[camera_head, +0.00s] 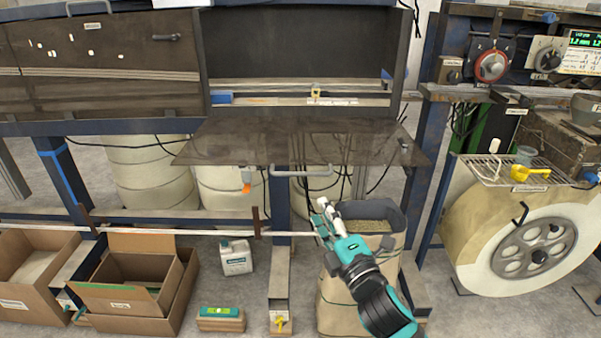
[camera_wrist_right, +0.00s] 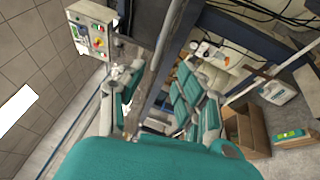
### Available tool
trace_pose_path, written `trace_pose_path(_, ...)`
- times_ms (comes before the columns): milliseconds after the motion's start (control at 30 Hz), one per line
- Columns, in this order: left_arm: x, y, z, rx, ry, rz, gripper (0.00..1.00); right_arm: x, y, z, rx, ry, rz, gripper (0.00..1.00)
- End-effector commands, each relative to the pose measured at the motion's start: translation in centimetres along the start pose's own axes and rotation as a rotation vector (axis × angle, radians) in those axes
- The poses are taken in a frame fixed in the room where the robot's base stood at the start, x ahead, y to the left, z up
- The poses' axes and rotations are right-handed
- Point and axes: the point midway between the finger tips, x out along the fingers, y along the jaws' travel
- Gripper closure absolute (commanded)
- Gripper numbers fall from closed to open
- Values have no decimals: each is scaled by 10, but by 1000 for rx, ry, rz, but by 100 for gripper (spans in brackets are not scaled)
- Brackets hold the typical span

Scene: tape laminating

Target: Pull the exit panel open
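The exit panel appears to be the dark, see-through panel (camera_head: 235,145) in the middle of the machine. It is swung down and juts out towards me below the open bay. A grey bar handle (camera_head: 300,172) runs along its front edge. My right gripper (camera_head: 322,222) is below and slightly right of this handle, apart from it in the picture. Its teal fingers are spread in the right wrist view (camera_wrist_right: 152,105), with no object clearly held between them. My left gripper is not in view.
An open sack (camera_head: 345,290) stands partly behind my right arm. A large wheel (camera_head: 530,250) is at the right. Cardboard boxes (camera_head: 125,300) and a white jug (camera_head: 235,258) stand on the floor left. A pale horizontal bar (camera_head: 180,228) crosses the machine's lower frame.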

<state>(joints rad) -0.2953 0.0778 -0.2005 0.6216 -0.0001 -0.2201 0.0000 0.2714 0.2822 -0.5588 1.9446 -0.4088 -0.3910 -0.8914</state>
Motion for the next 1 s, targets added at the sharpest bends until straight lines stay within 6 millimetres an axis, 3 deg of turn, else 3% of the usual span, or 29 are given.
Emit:
trace_pose_path(100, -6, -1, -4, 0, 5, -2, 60, 28, 3, 0, 2, -1, 1, 66)
trace_pose_path(500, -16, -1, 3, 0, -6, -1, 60, 111, 1, 0, 4, -1, -1, 66)
trace_pose_path(700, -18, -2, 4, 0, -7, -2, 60, 132, 0, 0, 4, -2, -1, 66)
trace_pose_path(1000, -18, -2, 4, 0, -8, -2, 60, 139, -1, 0, 3, -1, -2, 66)
